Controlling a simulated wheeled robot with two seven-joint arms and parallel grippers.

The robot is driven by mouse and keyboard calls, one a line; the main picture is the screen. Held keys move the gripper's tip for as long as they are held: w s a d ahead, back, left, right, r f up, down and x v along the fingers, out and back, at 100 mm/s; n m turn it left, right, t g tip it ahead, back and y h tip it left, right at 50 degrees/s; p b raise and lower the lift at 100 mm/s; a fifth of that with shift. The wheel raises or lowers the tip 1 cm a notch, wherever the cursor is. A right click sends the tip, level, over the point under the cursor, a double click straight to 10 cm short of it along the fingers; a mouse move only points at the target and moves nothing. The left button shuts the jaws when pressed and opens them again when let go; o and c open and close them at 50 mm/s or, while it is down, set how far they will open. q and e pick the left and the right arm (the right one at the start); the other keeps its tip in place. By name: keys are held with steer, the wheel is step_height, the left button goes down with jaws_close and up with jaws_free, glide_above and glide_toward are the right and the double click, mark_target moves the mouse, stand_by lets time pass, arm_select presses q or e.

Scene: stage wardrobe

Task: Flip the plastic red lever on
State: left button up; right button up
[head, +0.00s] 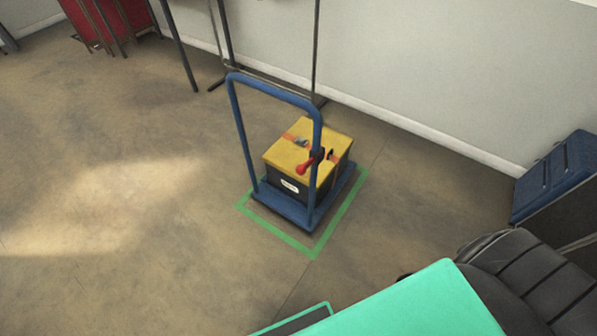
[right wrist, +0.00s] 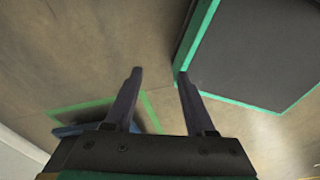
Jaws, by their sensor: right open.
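The red lever (head: 305,167) shows in the head view on a dark box with a yellow lid (head: 285,152). Its red handle slants down to the left from a dark mount, partly behind the cart's blue handle post. The box sits on a blue cart (head: 283,208). My right gripper (right wrist: 159,78) is open in the right wrist view, with nothing between its fingers. A piece of blue, probably the cart (right wrist: 72,130), shows low left behind that gripper. The lever is not seen in the wrist view. My left gripper is not in view.
Green floor tape (head: 338,222) surrounds the cart. A dark panel with green edging (right wrist: 232,98) lies right of the right gripper. Metal stands (head: 228,45) are behind the cart by the wall. A blue-topped case (head: 556,172) is at right. The floor at left is clear.

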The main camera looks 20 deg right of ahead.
steer(key=shift+m+t, duration=0.3)
steer(key=shift+t, duration=0.4)
steer(key=w+d, duration=0.1)
steer(key=d, duration=0.1)
steer(key=w+d+b, duration=0.1)
steer(key=w+d, duration=0.1)
steer(key=shift+w+d+r, duration=0.15)
steer(key=shift+d, duration=0.1)
jaws_close()
steer(key=w+d+r+m+t+b, duration=0.1)
steer(key=w+d+r+t+b, duration=0.25)
steer(key=w+d+r, duration=0.5)
steer(key=w+d+r+t+b, duration=0.2)
steer(key=w+d+r+t, duration=0.3)
steer(key=w, duration=0.6)
steer(key=w+a+r+n+t+y+b, duration=0.1)
steer(key=w+a+r+t+y+b, duration=0.15)
steer(key=w+r, duration=0.5)
steer(key=w+a+r+n+t+y+b, duration=0.15)
steer(key=w+a+r, duration=0.25)
steer(key=r, duration=0.6)
steer(key=a+r+n+y, duration=0.1)
steer(key=a+r+y, duration=0.4)
steer(key=a+r, duration=0.3)
steer(key=shift+w+a+r+n+g+y+b, duration=0.15)
steer(key=shift+w+a+n+g+y+b, duration=0.2)
steer(key=shift+a, duration=0.75)
